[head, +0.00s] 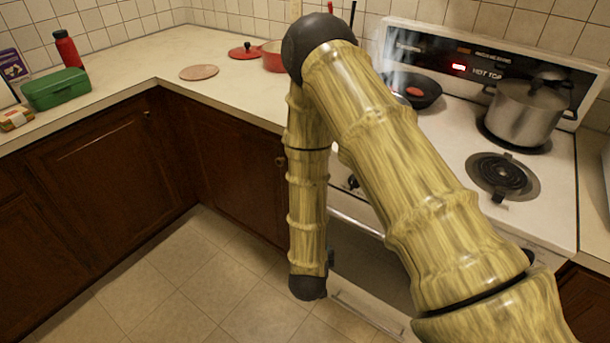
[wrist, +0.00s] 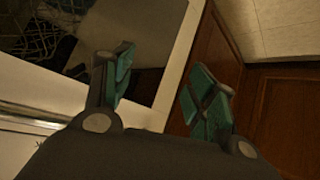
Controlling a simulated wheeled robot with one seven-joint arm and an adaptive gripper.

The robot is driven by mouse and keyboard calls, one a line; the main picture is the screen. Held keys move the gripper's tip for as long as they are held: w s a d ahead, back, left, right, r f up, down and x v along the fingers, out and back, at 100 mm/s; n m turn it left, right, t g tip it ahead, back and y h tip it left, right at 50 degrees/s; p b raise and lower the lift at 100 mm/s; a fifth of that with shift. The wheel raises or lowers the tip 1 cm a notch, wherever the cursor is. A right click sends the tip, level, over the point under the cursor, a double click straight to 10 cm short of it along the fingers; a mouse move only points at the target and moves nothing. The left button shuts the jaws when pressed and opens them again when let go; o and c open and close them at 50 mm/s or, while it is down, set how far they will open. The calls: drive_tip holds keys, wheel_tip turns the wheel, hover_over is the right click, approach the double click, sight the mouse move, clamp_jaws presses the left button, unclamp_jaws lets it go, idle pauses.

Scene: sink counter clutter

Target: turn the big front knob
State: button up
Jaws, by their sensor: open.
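A dark knob (head: 353,182) shows on the white front of the stove (head: 562,190), just right of my hanging arm in the head view. Part of the stove front is hidden behind my arm, so I cannot tell whether this is the biggest knob. My gripper (wrist: 163,82) shows in the wrist view with its teal fingers apart and nothing between them. It faces the stove's white edge and dark oven window (wrist: 145,30), beside the brown cabinet. No knob is clear in the wrist view. In the head view I cannot make out the gripper's fingers.
A steel pot (head: 524,112) and a smoking dark pan (head: 420,92) stand on the stove. A red pot (head: 272,58), a round board (head: 199,72), a green box (head: 56,89) and a red bottle (head: 68,50) stand on the counter. The tiled floor is clear.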

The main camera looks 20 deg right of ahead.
drive_tip(key=w+a+r+m+t+h+b, duration=0.1)
drive_tip(key=w+a+r+m+h+b, duration=0.35)
drive_tip(key=r, duration=0.55)
drive_tip(key=w+a+r+m+t+h+b, duration=0.1)
drive_tip(key=w+r+m+h, duration=0.2)
drive_tip(key=w+r+h, duration=0.5)
drive_tip(key=w+d, duration=0.2)
drive_tip(key=w+d+y, duration=0.1)
drive_tip(key=w+d, duration=0.1)
drive_tip(key=d, duration=0.1)
drive_tip(key=w+d+r+y+p, duration=0.1)
drive_tip(key=d, duration=0.2)
drive_tip(key=shift+w+d+n+y, duration=0.2)
drive_tip(key=shift+w+n+y, duration=0.05)
drive_tip(key=shift+w, duration=0.15)
